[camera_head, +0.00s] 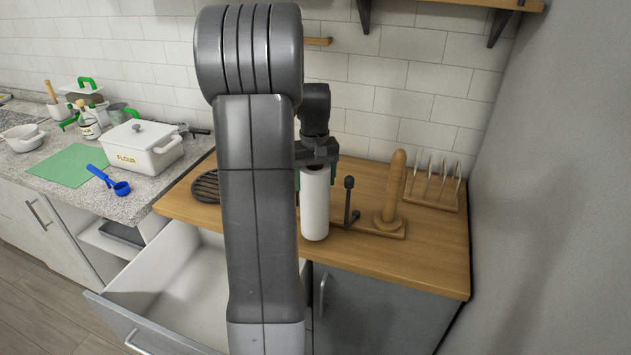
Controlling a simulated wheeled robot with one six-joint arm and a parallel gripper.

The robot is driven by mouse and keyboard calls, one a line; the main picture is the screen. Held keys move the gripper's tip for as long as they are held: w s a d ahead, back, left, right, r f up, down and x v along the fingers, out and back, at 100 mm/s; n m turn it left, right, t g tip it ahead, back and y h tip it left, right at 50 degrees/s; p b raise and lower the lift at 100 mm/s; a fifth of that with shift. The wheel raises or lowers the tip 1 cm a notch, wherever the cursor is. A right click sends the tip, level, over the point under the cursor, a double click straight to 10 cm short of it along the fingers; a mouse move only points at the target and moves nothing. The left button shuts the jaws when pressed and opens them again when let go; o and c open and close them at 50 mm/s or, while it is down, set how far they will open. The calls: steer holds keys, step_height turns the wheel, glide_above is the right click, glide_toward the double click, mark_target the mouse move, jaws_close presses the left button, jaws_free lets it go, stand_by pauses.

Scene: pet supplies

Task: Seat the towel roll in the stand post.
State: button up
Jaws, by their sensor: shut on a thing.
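The white towel roll (315,207) is upright near the front of the wooden counter. My gripper (316,162) is shut on its top end. I cannot tell whether the roll's bottom touches the counter. The stand is to the right of the roll, apart from it. Its thick wooden post (394,187) rises from a flat wooden base (388,229), and no roll is around it. A thin dark upright arm (349,203) with a knob on top stands between the roll and the post. My arm hides part of the counter to the left of the roll.
A wooden rack (433,190) with upright dividers stands right of the post, near the wall. A black round grate (206,187) lies at the left. Below it a drawer (165,285) is pulled open. A flour box (142,148) stands on the stone counter. Bare wood lies in front of the stand.

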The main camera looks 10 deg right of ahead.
steer(key=shift+f, duration=0.7)
steer(key=o, duration=1.3)
steer(key=shift+f, duration=0.15)
